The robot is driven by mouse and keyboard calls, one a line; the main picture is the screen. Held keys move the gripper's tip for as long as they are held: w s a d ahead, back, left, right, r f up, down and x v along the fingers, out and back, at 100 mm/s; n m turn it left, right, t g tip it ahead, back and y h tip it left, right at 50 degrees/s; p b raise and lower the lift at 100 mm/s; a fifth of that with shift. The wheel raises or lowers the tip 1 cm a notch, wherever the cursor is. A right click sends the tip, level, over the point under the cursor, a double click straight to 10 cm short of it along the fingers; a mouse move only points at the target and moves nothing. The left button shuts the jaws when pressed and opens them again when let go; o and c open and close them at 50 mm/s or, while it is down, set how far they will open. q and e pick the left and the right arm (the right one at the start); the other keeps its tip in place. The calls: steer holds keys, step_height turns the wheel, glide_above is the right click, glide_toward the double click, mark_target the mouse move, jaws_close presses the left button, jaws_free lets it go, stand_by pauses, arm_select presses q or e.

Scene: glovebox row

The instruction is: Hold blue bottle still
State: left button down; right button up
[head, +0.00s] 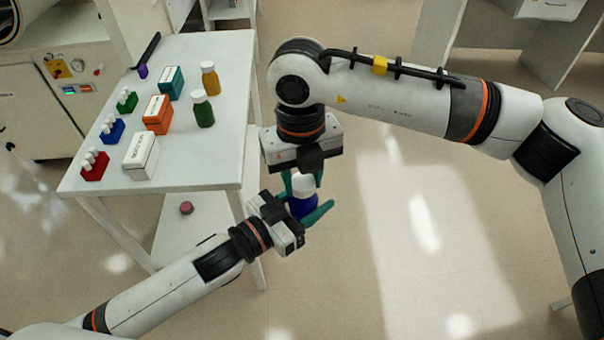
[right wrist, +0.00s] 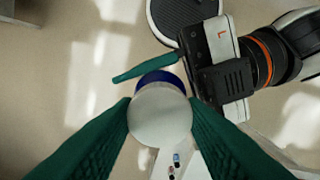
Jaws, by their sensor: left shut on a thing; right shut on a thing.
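The blue bottle (head: 302,208) with a white cap (head: 303,184) is held in the air to the right of the white table. My left gripper (head: 304,205) is shut on the bottle's blue body from the side. My right gripper (head: 303,180) comes from above and is shut on the cap. In the right wrist view the round white cap (right wrist: 160,113) sits between the green fingers, with a strip of the blue body (right wrist: 160,77) behind it. A green left finger (right wrist: 145,68) lies along the bottle there. Most of the body is hidden by the cap and fingers.
The white table (head: 215,150) holds a green bottle (head: 203,109), an amber bottle (head: 210,78), coloured boxes and small racks of vials. A small reddish object (head: 186,208) lies on its lower shelf. The floor right of the bottle is clear.

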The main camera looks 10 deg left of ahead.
arm_select(q)
steer(key=shift+s+d, duration=0.1)
steer(key=shift+d, duration=0.05)
arm_select(e)
steer(key=n, duration=0.5)
steer(key=shift+s+a+r, duration=0.1)
steer(key=shift+s+a, duration=0.1)
steer(key=shift+s, duration=0.05)
steer(key=n, duration=0.4)
steer(key=shift+n, duration=0.4)
steer(key=n, duration=0.4)
steer(key=shift+d+n, duration=0.1)
steer(key=shift+n, duration=0.2)
steer(key=n, duration=0.4)
steer(key=shift+d, duration=0.1)
steer(key=shift+w+r, duration=0.1)
steer(key=shift+r, duration=0.05)
arm_select(q)
steer(key=shift+f, duration=0.15)
arm_select(e)
steer(key=shift+r, duration=1)
steer(key=shift+w, duration=0.1)
